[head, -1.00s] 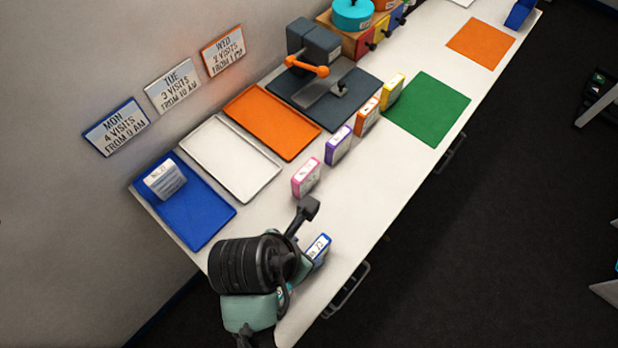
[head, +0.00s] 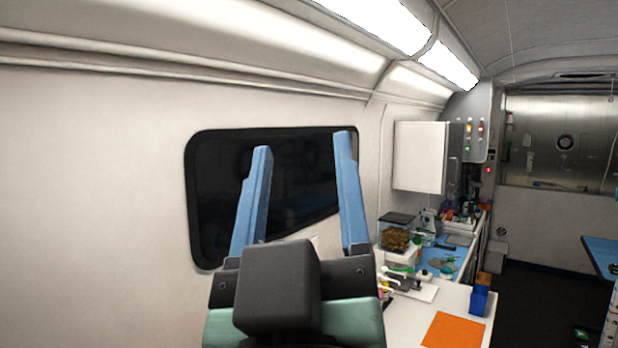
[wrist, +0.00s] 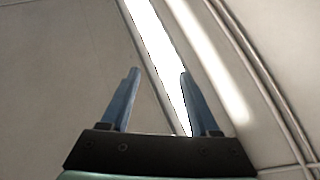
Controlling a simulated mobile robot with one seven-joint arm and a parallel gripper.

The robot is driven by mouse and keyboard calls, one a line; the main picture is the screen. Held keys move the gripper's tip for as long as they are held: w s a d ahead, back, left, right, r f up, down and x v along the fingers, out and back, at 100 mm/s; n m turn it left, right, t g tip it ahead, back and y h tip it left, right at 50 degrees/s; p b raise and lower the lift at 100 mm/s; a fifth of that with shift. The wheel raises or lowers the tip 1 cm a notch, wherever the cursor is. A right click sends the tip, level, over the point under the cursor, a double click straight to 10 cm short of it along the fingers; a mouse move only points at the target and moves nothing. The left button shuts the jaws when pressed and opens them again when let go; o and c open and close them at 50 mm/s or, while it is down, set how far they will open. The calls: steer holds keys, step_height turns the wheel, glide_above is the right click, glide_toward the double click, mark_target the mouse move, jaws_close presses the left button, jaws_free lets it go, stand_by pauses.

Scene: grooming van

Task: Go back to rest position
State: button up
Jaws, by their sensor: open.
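My gripper (head: 305,165) is raised in front of the head camera, its two blue fingers pointing up and spread apart with nothing between them. Behind it in the head view are the pale van wall and a dark window (head: 215,205). The wrist view also shows my gripper (wrist: 158,88) open and empty, facing the ceiling and a bright light strip (wrist: 160,50).
A white counter (head: 405,325) runs along the wall at lower right, with an orange mat (head: 455,331), a blue holder (head: 481,298) and a terrarium-like clear box (head: 396,236). A white cabinet (head: 419,157) hangs above. Dark floor (head: 535,305) lies right of the counter.

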steer(key=s+r+m, duration=0.1)
steer(key=s+r+t, duration=0.1)
steer(key=r, duration=0.1)
steer(key=s+r+m+t, duration=0.1)
steer(key=shift+s+d+r+m, duration=0.25)
steer(key=shift+s+r+m, duration=0.05)
steer(key=shift+s, duration=0.05)
